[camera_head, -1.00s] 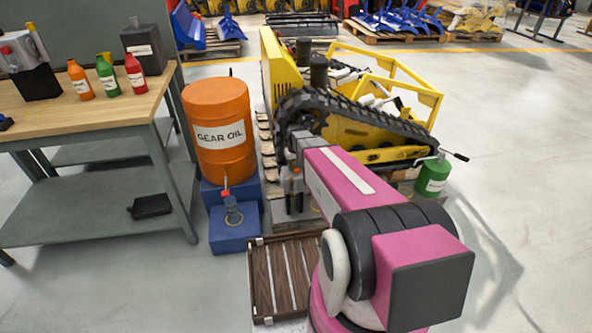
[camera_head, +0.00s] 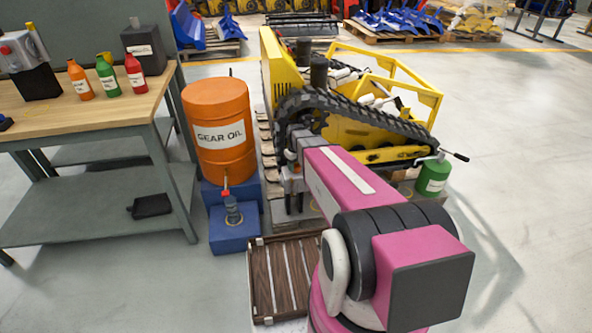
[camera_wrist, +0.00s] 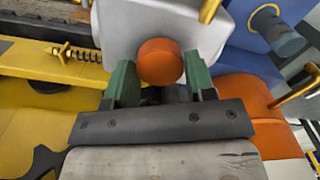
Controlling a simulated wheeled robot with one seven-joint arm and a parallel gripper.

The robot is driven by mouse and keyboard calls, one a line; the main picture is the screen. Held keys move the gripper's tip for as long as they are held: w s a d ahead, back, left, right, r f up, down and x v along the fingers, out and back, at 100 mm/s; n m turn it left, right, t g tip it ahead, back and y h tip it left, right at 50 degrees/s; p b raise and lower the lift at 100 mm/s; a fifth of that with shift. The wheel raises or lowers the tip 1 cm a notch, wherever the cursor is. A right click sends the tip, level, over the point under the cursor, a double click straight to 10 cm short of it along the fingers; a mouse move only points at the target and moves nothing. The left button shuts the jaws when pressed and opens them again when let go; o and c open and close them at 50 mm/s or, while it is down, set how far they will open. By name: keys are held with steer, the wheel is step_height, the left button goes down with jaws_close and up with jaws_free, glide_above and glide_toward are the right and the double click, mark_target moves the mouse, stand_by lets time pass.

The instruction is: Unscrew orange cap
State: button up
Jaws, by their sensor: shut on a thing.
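The orange cap (camera_wrist: 160,60) is a round knob in the middle of the wrist view. It sits against a pale grey housing (camera_wrist: 125,22). My gripper (camera_wrist: 160,72) has its two green fingers on either side of the cap and is shut on it. In the head view my gripper (camera_head: 293,188) is beside the front end of the yellow tracked carrier (camera_head: 372,138). The cap is not clear there, as my arm and wrist hide most of that spot. I cannot tell how far the cap is threaded in.
An orange gear oil drum (camera_head: 222,160) and a blue stand (camera_head: 235,240) with a small bottle (camera_head: 231,210) are close on the left. A slatted wooden rack (camera_head: 280,285) is below. A workbench (camera_head: 60,122) stands at far left. Open floor (camera_head: 530,200) lies right.

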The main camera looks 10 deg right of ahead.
steer(key=shift+r, duration=0.35)
steer(key=shift+r, duration=1.05)
steer(key=shift+r, duration=0.15)
steer(key=shift+r, duration=1.6)
steer(key=shift+c, duration=0.3)
